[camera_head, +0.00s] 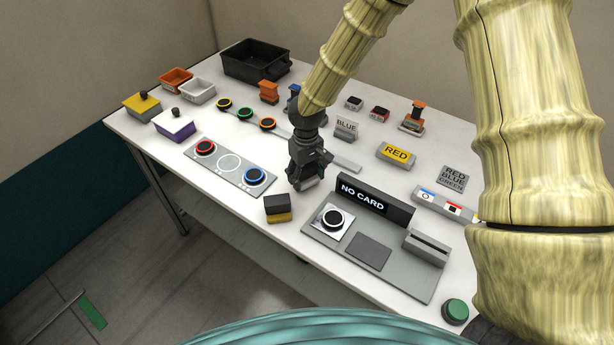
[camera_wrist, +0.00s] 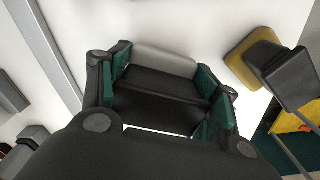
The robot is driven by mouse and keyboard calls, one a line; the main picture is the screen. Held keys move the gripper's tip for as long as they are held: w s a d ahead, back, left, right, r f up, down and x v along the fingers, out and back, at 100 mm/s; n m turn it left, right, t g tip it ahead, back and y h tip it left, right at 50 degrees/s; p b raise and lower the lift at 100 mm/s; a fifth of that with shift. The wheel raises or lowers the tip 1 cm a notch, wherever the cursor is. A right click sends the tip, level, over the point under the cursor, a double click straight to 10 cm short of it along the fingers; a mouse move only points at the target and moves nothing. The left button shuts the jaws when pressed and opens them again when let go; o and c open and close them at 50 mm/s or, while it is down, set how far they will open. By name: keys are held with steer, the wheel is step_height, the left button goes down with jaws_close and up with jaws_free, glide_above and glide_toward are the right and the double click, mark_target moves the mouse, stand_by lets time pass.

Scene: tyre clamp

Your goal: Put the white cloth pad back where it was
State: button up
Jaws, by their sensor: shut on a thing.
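My gripper (camera_head: 309,170) is over the middle of the table, just right of the panel with round buttons. In the wrist view its green-lined fingers (camera_wrist: 163,95) are shut on a dark block with a pale grey-white lower part, which I take to be the white cloth pad (camera_wrist: 165,60). In the head view only a small pale part of the pad (camera_head: 308,184) shows below the fingers. I cannot tell whether the pad touches the table.
A similar block with a yellow base (camera_head: 277,215) stands close in front of my gripper. The button panel (camera_head: 215,172) lies left, the NO CARD console (camera_head: 325,232) front right, and a RED block (camera_head: 397,155) to the right. A black crate (camera_head: 257,62) stands at the back.

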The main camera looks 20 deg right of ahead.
steer(key=shift+w+f, duration=0.15)
steer(key=shift+f, duration=0.4)
steer(key=shift+w+f, duration=0.15)
steer(key=shift+f, duration=0.45)
steer(key=shift+s+r, duration=0.2)
steer(key=shift+w+f, duration=0.1)
steer(key=shift+f, duration=0.15)
steer(key=o, duration=0.9)
steer(key=shift+r, duration=0.1)
steer(key=shift+r, duration=0.15)
steer(key=shift+r+b, duration=1.8)
steer(key=shift+r, duration=4.15)
